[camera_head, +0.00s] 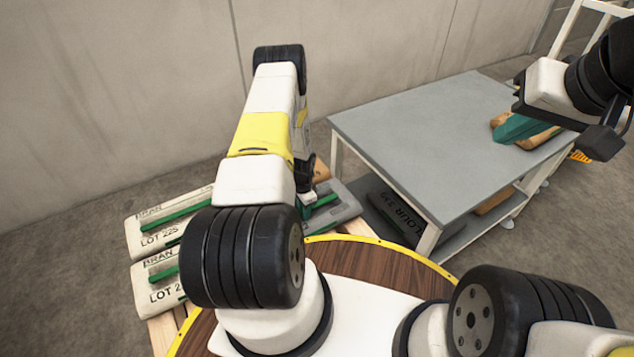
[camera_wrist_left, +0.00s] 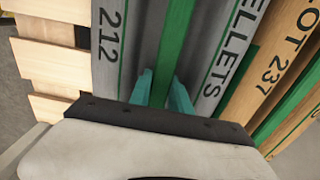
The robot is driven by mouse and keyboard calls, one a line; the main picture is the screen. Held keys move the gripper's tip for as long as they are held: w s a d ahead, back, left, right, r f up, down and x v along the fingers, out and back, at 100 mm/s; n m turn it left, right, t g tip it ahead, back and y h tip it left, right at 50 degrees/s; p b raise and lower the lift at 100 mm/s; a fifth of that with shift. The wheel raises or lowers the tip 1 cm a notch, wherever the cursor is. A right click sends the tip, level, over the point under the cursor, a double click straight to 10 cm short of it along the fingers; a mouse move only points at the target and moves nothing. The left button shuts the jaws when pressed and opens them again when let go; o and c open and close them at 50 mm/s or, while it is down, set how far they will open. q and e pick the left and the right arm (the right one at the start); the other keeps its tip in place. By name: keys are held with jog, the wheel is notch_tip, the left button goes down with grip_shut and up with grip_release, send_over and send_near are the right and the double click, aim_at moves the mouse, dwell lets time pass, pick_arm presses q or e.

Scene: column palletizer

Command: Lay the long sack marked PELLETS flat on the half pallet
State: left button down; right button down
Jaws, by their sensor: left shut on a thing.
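The long grey sack marked PELLETS (camera_wrist_left: 143,45), with a green strip along its middle, lies flat over the half pallet's pale slats (camera_wrist_left: 45,65) in the left wrist view. I cannot tell if it bears fully on them. Part of the sack (camera_head: 343,207) shows in the head view behind my left arm. My left gripper (camera_wrist_left: 164,90) is shut on the sack's green strip, its teal fingers on either side. My right gripper (camera_head: 514,128) is over the grey table at a brown sack (camera_head: 543,136); its grip is unclear.
A brown sack marked LOT 237 (camera_wrist_left: 283,65) lies right beside the grey one. Two pale BRAN sacks (camera_head: 150,234) lie at the left on the pallet.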

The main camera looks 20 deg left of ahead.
pick_arm(q)
jog(key=shift+w, duration=0.1)
jog(key=c, duration=1.2)
grip_release()
jog(key=shift+f, duration=0.1)
